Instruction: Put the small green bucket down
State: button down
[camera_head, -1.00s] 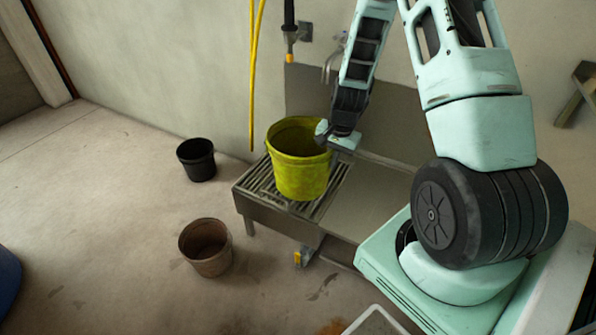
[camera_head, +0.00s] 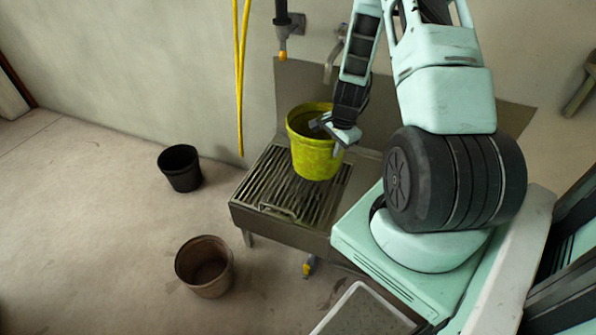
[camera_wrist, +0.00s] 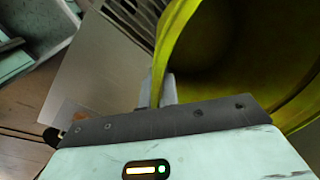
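The small green bucket (camera_head: 317,160), yellow-green in colour, is upright over the back right of the slatted grate of a metal sink stand (camera_head: 284,226). I cannot tell whether its base touches the slats. My gripper (camera_head: 333,127) is at the bucket's right rim. In the wrist view my gripper (camera_wrist: 163,92) has its fingers on either side of the rim, shut on the bucket wall. The bucket's inside (camera_wrist: 235,50) looks empty where visible; its underside is hidden.
A black bucket (camera_head: 181,170) and a brown bucket (camera_head: 205,270) stand on the floor left of the stand. Yellow hoses (camera_head: 240,80) hang by the wall. A tap (camera_head: 332,65) is behind the bucket. The front left slats are bare.

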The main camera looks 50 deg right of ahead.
notch_tip(320, 180, down, 10)
jog(key=b, duration=0.2)
jog(key=shift+r, duration=0.25)
jog(key=shift+f, duration=0.2)
jog(key=c, duration=1.7)
grip_release()
